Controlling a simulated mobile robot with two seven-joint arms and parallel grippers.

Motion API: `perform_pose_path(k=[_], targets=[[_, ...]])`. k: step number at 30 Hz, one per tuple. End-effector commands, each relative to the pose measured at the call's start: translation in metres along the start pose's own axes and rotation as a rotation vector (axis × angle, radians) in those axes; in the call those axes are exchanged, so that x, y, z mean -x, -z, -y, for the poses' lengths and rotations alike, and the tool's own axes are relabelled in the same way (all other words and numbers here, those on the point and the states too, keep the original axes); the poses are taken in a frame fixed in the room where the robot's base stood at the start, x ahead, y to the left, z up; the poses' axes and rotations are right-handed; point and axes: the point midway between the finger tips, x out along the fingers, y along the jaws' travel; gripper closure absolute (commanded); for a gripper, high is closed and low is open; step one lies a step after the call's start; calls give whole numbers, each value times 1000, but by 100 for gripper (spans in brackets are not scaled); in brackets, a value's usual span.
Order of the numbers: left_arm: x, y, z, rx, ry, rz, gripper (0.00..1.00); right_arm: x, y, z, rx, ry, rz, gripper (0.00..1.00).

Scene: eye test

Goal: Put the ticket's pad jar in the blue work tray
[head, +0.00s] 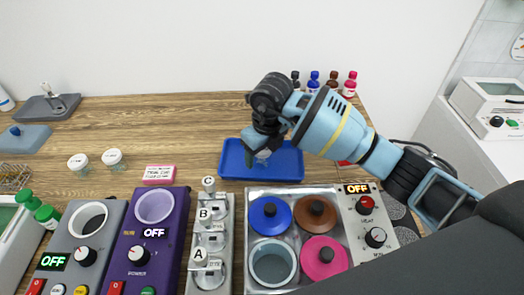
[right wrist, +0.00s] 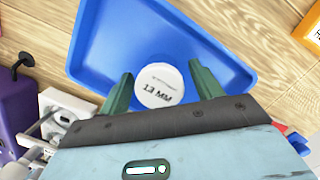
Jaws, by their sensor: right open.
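The blue work tray (head: 232,172) lies on the wooden bench; it fills much of the right wrist view (right wrist: 100,45). A white-lidded jar (right wrist: 158,84) marked "13 MM" is inside the tray. It shows partly in the head view (head: 264,155), behind my gripper. My right gripper (head: 261,148) is over the tray, its two green fingers open on either side of the jar, with gaps visible in the right wrist view. The pink-edged ticket (head: 159,174) lies left of the tray; its writing is too small to read surely. My left gripper is out of view.
Two other white-lidded jars (head: 78,162) (head: 114,157) stand at left. A four-well heater (head: 342,200) with coloured lids is in front of the tray. Several small bottles (head: 313,82) stand behind my right arm.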

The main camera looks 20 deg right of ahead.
Motion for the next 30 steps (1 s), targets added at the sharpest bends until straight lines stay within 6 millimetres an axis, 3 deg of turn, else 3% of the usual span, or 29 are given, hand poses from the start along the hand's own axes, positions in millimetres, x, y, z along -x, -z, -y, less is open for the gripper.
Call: perform_pose_path(k=[8,21,30], targets=[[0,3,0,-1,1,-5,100,13,-1,1,0,1,3,35],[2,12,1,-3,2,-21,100,96,-1,0,1,1,3,35],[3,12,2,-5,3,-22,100,122,-1,0,-1,0,1,35]])
